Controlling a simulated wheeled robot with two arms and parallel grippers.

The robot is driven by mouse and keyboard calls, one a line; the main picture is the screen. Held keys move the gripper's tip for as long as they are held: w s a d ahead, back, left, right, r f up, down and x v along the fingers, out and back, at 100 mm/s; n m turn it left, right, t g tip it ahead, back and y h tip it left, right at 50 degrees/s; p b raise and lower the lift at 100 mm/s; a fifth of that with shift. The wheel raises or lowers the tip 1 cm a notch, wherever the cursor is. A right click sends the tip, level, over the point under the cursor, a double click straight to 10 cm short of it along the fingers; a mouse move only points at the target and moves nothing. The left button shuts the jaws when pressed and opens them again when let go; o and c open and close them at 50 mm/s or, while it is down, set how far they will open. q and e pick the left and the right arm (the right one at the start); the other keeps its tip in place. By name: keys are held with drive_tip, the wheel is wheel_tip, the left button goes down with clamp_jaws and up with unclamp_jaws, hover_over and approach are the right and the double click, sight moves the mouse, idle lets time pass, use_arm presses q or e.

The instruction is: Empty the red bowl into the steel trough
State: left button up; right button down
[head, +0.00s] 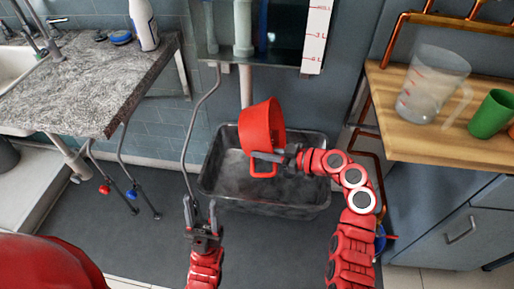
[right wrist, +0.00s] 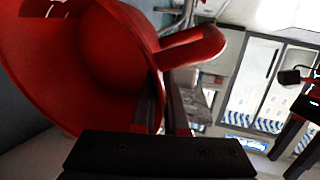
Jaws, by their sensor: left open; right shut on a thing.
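The red bowl (head: 258,124) hangs tilted on its side above the trough. Its looped handle (head: 263,172) points down toward the viewer. My right gripper (head: 281,157) is shut on the bowl by its handle side. The right wrist view shows the bowl's red inside (right wrist: 95,60) and its handle (right wrist: 195,47); I see no contents in the visible part. The steel trough (head: 285,204) is a dark grey rectangular basin on the floor under the bowl. Its inside looks greyish; I cannot tell what lies in it. My left gripper (head: 201,217) is open and empty, left of the trough's front corner.
A wooden counter (head: 440,138) on the right holds a clear measuring jug (head: 432,85) and a green cup (head: 491,114). A stone worktop (head: 85,85) with a white bottle (head: 144,25) is at left. Pipes hang behind the trough. The floor in front is clear.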

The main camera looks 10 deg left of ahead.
sight(253, 161)
drive_tip(key=shift+a+r+n+g+h+p, duration=0.25)
drive_tip(key=shift+a+h+p, duration=0.65)
drive_tip(key=shift+p, duration=1.9)
drive_tip(key=shift+a+r+n+g+h+p, duration=0.15)
drive_tip(key=shift+a+r+h+p, duration=0.25)
drive_tip(key=shift+h+p, duration=1.6)
drive_tip(key=f+h+p, duration=0.1)
drive_tip(key=p, duration=0.4)
drive_tip(key=a+f+h+p, duration=0.1)
drive_tip(key=h+p, duration=0.1)
drive_tip(key=p, duration=0.3)
drive_tip(key=shift+s+a+n, duration=0.1)
drive_tip(key=shift+a+n, duration=0.1)
drive_tip(key=shift+n, duration=0.2)
drive_tip(key=f+h+b, duration=0.3)
drive_tip(key=f, duration=0.1)
drive_tip(key=shift+d+h+b, duration=0.3)
drive_tip(key=shift+d+f+n+h+b, duration=0.2)
drive_tip(key=shift+f+n+h+b, duration=0.1)
drive_tip(key=shift+h+b, duration=0.2)
drive_tip(key=shift+d+r, duration=0.1)
drive_tip(key=shift+h, duration=0.3)
